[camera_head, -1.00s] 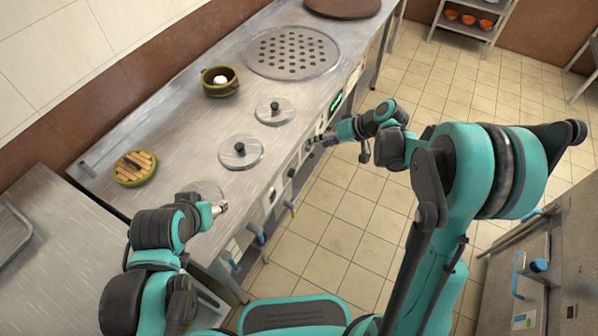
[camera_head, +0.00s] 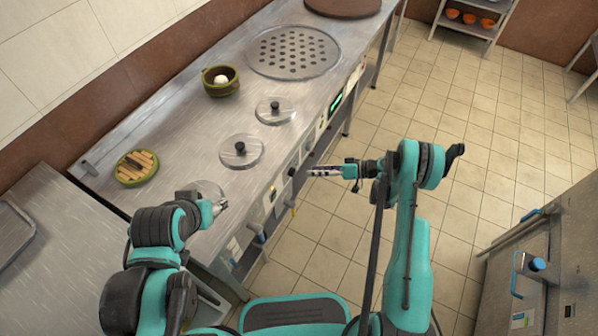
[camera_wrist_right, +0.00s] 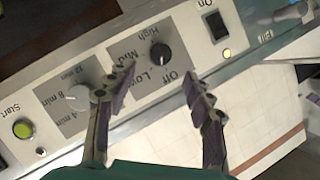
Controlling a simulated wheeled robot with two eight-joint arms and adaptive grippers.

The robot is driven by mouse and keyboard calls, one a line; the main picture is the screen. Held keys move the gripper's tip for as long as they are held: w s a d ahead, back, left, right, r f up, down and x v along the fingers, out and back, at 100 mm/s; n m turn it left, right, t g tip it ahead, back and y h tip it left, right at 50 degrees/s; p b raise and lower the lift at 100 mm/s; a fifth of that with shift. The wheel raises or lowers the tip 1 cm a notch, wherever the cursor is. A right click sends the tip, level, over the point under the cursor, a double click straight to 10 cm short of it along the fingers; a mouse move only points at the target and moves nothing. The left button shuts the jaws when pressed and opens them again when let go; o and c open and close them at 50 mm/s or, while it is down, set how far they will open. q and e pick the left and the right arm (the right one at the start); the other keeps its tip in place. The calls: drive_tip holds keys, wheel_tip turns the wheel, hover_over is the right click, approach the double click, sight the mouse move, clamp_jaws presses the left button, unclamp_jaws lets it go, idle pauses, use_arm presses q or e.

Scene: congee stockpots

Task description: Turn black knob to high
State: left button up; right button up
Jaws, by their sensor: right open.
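The black knob (camera_wrist_right: 160,53) sits on the front control panel and shows in the right wrist view. Printed labels around it read Off, Low, Mid and High. My right gripper (camera_wrist_right: 158,82) is open, with its two fingers apart below the knob in the picture and nothing between them. In the head view my right gripper (camera_head: 312,172) is just in front of the counter's front panel. My left gripper (camera_head: 221,205) is above the counter's near end, too small to tell whether open or shut.
A light timer knob (camera_wrist_right: 77,97), a green Start button (camera_wrist_right: 23,129) and a black On switch (camera_wrist_right: 217,26) share the panel. Two round lids (camera_head: 241,152) (camera_head: 275,110) and a green pot (camera_head: 221,81) are on the counter (camera_head: 185,125). The tiled floor (camera_head: 340,225) is clear.

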sight(296, 172)
drive_tip(key=b+x, duration=0.1)
drive_tip(key=x, duration=0.4)
drive_tip(key=shift+a+f+b, duration=0.25)
drive_tip(key=shift+b, duration=0.1)
drive_tip(key=shift+w+a+f, duration=0.1)
drive_tip(key=shift+w+a, duration=0.15)
drive_tip(key=shift+a, duration=0.4)
